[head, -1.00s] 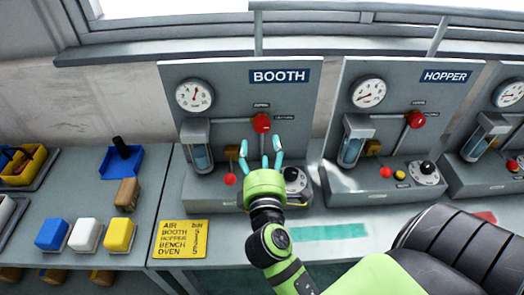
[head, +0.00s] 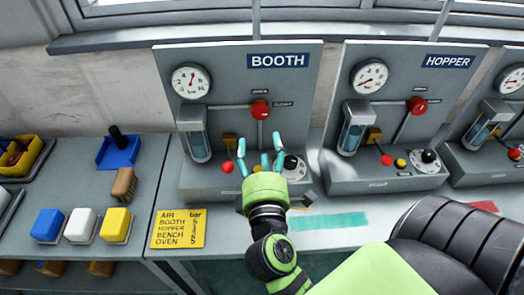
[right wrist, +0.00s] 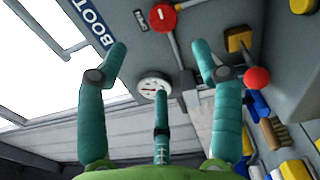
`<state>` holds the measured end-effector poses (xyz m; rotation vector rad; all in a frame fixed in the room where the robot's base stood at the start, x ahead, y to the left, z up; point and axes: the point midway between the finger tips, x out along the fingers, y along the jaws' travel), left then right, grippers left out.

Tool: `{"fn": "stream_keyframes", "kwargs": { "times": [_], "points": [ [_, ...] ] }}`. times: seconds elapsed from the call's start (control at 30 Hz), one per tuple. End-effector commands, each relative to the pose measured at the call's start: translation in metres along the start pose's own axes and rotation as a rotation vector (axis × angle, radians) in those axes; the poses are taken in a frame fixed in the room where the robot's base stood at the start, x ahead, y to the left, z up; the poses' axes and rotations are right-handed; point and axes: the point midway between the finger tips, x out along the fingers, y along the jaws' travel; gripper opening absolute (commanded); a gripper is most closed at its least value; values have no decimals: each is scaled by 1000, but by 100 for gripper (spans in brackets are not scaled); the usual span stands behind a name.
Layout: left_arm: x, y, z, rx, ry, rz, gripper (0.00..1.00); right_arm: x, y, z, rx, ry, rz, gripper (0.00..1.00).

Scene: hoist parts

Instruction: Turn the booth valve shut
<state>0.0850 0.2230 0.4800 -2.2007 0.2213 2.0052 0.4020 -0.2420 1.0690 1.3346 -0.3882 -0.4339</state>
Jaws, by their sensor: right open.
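The booth valve is a round red knob (head: 260,109) on the grey panel under the BOOTH sign (head: 278,61). Small labels sit beside it, and grey pipe runs from it. In the right wrist view the red knob (right wrist: 162,17) is at the top and bears a pale bar. My right gripper (head: 260,148) is open and empty, its teal fingers just below the knob in the head view and apart from it. In the right wrist view my right gripper (right wrist: 160,60) has its fingers spread, the knob beyond their tips. My left gripper is not in view.
A gauge (head: 190,81) and a sight glass (head: 196,140) are left of the knob. A yellow sign (head: 179,229) lies in front. The HOPPER panel (head: 440,85) stands to the right.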

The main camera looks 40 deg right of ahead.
Motion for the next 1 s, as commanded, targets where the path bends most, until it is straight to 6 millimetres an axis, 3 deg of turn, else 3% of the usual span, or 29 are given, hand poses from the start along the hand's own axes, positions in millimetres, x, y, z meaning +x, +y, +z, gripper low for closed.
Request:
{"fn": "stream_keyframes", "kwargs": {
  "times": [0.03,0.27,0.63,1.0],
  "points": [
    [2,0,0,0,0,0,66,-10,-8,-3,19,1,-38,67],
    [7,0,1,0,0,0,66,-30,-1,-1,19,-1,-38,67],
    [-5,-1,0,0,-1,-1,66,-65,13,1,16,-2,-40,67],
    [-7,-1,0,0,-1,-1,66,-74,14,1,19,-2,-37,67]
  ]
}}
